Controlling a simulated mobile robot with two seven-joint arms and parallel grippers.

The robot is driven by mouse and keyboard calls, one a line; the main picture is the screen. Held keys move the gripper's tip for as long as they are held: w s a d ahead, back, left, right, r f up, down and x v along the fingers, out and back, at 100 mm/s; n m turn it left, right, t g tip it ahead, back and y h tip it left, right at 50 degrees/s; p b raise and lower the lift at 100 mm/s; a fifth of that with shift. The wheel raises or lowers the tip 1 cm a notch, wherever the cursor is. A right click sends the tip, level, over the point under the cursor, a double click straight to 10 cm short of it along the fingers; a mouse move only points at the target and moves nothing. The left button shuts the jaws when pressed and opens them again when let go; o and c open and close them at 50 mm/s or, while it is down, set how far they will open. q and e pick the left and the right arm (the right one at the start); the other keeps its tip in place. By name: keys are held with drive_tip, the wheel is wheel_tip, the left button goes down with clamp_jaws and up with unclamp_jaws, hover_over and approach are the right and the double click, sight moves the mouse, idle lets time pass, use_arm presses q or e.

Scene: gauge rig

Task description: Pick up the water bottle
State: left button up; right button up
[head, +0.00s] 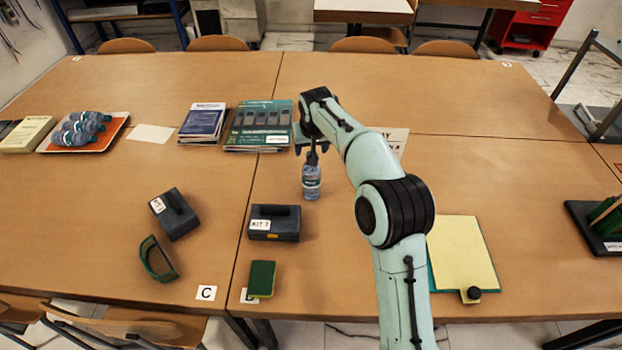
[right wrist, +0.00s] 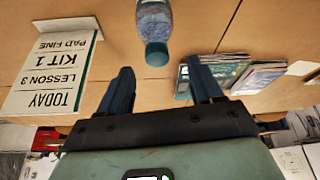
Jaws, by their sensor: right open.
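My left gripper is not in view.
A dark kit box (head: 274,223) stands in front of the bottle, and a green sponge (head: 261,279) lies nearer. Booklets (head: 258,126) lie behind left. A printed sign (right wrist: 55,68) is near the gripper. An orange tray (head: 111,135) holds several more bottles at the left.

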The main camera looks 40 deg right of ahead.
hover_over(311, 175)
drive_tip(key=w+d, duration=0.2)
drive_tip(key=shift+w+a+f, duration=0.1)
drive_tip(key=shift+f, duration=2.4)
drive_tip(key=shift+r, duration=0.1)
clamp_jaws()
